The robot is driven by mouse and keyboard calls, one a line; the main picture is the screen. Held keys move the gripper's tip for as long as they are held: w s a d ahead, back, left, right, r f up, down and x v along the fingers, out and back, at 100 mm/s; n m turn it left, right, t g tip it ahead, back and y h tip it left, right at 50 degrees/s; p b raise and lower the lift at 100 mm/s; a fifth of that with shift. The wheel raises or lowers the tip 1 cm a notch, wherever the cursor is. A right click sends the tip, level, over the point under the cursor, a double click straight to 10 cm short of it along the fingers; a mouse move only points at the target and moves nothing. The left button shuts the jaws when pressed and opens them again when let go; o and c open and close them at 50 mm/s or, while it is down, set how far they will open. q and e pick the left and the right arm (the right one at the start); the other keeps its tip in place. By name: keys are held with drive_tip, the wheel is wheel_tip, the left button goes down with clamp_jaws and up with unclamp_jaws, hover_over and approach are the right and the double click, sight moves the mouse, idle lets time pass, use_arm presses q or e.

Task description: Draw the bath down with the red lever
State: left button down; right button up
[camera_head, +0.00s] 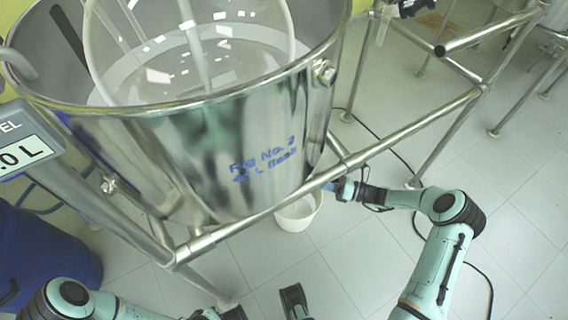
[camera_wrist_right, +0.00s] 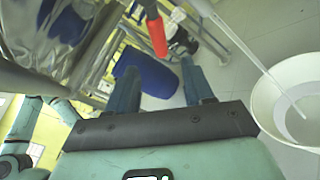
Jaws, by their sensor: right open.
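The red lever (camera_wrist_right: 156,36) shows in the right wrist view, ahead of my right gripper (camera_wrist_right: 160,85) and between the lines of its fingers, apart from them. The gripper is open and empty. In the head view the right gripper (camera_head: 336,187) is beside the lower frame rail under the bath; the lever is hidden there. The steel bath (camera_head: 230,150), marked Rig No. 2, holds a large glass vessel (camera_head: 190,50). A white bucket (camera_head: 298,214) stands on the floor below; in the wrist view a thin pale line runs into the bucket (camera_wrist_right: 262,105).
A steel tube frame (camera_head: 210,240) surrounds the bath. A blue drum (camera_head: 40,250) stands at the left below a grey display (camera_head: 22,150). A dark cable (camera_head: 395,155) lies on the floor. The tiled floor at the right (camera_head: 520,230) is mostly free.

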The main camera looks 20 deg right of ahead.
use_arm(q)
drive_tip(key=shift+t+y, duration=0.3)
drive_tip(key=shift+t, duration=0.2)
drive_tip(key=w, duration=0.1)
drive_tip(key=w+a+f+b, duration=0.1)
drive_tip(key=w+f+b, duration=0.1)
drive_tip(key=shift+w+a+f, duration=0.2)
drive_tip(key=shift+a, duration=0.2)
use_arm(e)
drive_tip(key=x, duration=1.3)
drive_tip(key=shift+w+r, duration=0.25)
clamp_jaws()
